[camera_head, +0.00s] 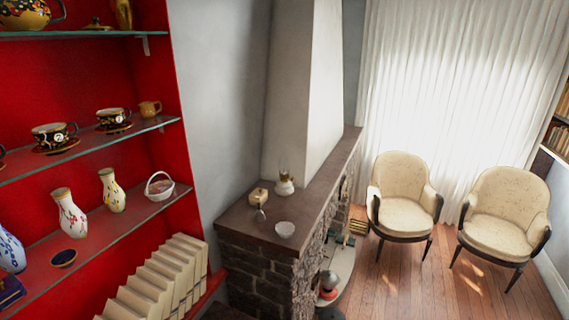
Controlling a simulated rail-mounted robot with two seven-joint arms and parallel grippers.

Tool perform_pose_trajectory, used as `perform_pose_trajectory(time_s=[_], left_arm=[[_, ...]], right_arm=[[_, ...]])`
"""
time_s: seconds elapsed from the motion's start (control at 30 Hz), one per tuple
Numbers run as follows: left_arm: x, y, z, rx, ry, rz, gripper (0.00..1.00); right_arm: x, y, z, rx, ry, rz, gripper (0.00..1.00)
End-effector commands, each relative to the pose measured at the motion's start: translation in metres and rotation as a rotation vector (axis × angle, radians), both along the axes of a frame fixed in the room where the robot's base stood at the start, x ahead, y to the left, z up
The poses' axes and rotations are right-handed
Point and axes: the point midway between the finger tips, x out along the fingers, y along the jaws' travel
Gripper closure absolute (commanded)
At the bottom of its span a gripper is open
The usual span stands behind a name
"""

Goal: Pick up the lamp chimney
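A small lamp-like object (285,183) with a white body and a brownish upper part stands on the dark mantel top (238,215), close to the white chimney breast. I cannot tell for sure whether its upper part is a glass lamp chimney. A small gold-coloured object (258,197) on a thin stem or foot stands to its left. No lamp chimney can be clearly made out at this size. Neither of my grippers is in view.
Glass shelves (120,218) in a red alcove at the left hold cups, vases (112,190) and a small white basket (159,187). Pale books (160,280) stand below. Two cream armchairs (403,180) stand by the curtain. The wooden floor (400,280) is open in front of them.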

Motion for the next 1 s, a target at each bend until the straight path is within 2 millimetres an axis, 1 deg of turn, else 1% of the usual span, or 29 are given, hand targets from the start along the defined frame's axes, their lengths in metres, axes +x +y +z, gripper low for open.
perform_pose_trajectory(time_s=[0.3, 0.37, 0.6, 1.0], left_arm=[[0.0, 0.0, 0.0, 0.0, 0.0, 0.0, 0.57], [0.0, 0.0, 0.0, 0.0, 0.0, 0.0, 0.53], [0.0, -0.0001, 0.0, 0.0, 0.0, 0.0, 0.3], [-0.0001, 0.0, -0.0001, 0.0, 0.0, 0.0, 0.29]], right_arm=[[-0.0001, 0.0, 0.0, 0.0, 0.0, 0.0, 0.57], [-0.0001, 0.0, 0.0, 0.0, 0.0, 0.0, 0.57], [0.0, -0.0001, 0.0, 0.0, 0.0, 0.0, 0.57], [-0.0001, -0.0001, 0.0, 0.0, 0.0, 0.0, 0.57]])
